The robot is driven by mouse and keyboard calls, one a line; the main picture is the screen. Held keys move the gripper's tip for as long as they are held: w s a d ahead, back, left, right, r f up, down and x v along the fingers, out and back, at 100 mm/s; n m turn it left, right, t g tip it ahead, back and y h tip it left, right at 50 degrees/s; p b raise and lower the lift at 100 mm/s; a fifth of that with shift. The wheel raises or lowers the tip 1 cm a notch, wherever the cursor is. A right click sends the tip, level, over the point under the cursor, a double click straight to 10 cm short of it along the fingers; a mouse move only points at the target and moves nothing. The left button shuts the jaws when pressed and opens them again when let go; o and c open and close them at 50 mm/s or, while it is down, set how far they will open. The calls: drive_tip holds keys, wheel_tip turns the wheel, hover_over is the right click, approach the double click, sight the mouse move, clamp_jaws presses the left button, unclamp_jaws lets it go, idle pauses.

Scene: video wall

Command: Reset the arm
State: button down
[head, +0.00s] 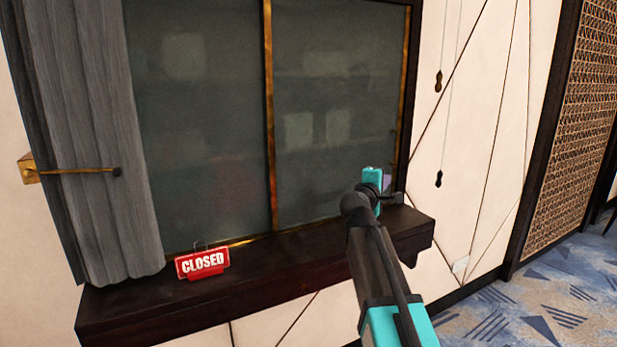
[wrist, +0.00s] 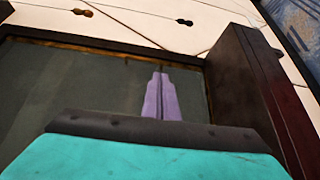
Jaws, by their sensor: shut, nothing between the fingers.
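My arm reaches up from the bottom of the head view, across the dark ledge, to the right end of the window. My gripper (head: 387,183) is partly hidden behind the wrist in the head view; only a bit of purple shows. In the wrist view the two purple fingers of my gripper (wrist: 160,75) lie together, shut and empty, pointing up the picture. The dark window pane (wrist: 70,90) lies behind them. I cannot tell from the pictures whether the fingers touch it.
A dark wooden ledge (head: 130,308) runs under the window (head: 200,130). A red CLOSED sign (head: 202,263) stands on its left part. A grey curtain (head: 90,130) hangs at left by a brass holdback (head: 28,169). Two cord pulls (head: 438,82) hang on the right wall. Patterned carpet (head: 545,310) is open at right.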

wheel_tip(320, 180, down, 28)
drive_tip(key=s+d+g+y, duration=0.1)
drive_tip(key=s+d+g, duration=0.1)
drive_tip(key=d+g, duration=0.15)
drive_tip(key=s+f+m+g, duration=0.1)
drive_tip(key=s+f+g, duration=0.1)
drive_tip(key=s+f, duration=0.5)
drive_tip(key=s+f+g+y, duration=0.1)
drive_tip(key=s+f+g, duration=0.15)
drive_tip(key=f, duration=0.85)
drive_tip(key=s+f+m+g, duration=0.1)
drive_tip(key=s+f, duration=0.5)
drive_tip(key=f, duration=0.4)
drive_tip(key=s+a+f+m+g+y, duration=0.1)
drive_tip(key=s+f+m+g, duration=0.15)
drive_tip(key=s+f, duration=0.85)
drive_tip(key=s+a+f+m+g+y, duration=0.15)
drive_tip(key=s+f+g, duration=0.4)
drive_tip(key=s, duration=0.95)
drive_tip(key=s+a+f+m+g+y, duration=0.1)
drive_tip(key=s+a+m+y, duration=0.1)
drive_tip(key=s, duration=0.6)
drive_tip(key=s+a+f+m+g+y, duration=0.2)
drive_tip(key=s+a+m, duration=0.2)
drive_tip(key=s, duration=0.4)
drive_tip(key=shift+a+m, duration=0.3)
drive_tip(key=shift+a, duration=0.3)
